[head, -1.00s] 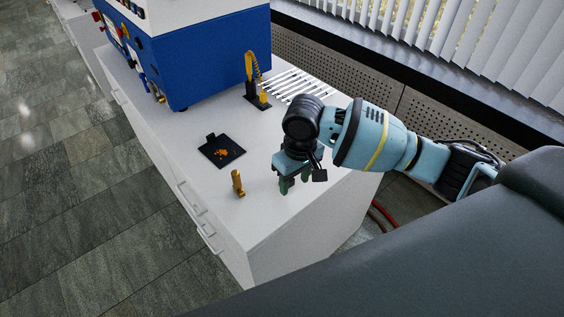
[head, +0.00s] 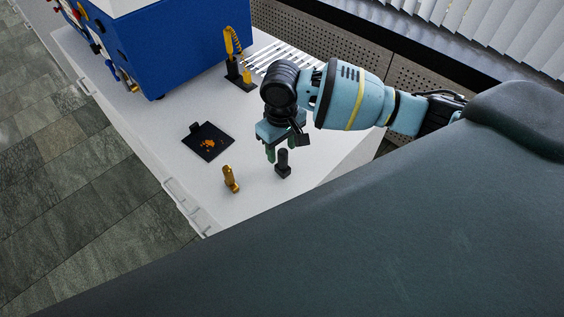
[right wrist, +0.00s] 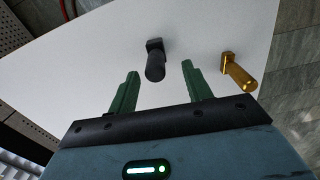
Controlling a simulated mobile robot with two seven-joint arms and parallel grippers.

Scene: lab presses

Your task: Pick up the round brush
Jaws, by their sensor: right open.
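No thing in view is plainly a round brush. My right gripper (head: 270,153) is open and empty beside the black piece in the head view. In the right wrist view, the black piece (right wrist: 155,62) shows between the green fingers (right wrist: 159,70), and the gold piece (right wrist: 238,72) lies outside them to the right. I cannot tell whether the fingers touch the black piece. My left gripper is not in view.
A black tray (head: 192,142) with orange crumbs lies left of the gripper. Behind are a yellow hooked thing on a black stand (head: 241,84), metal rods (head: 285,58) and a blue machine (head: 180,50). Bare bench top (head: 330,152) lies to the right.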

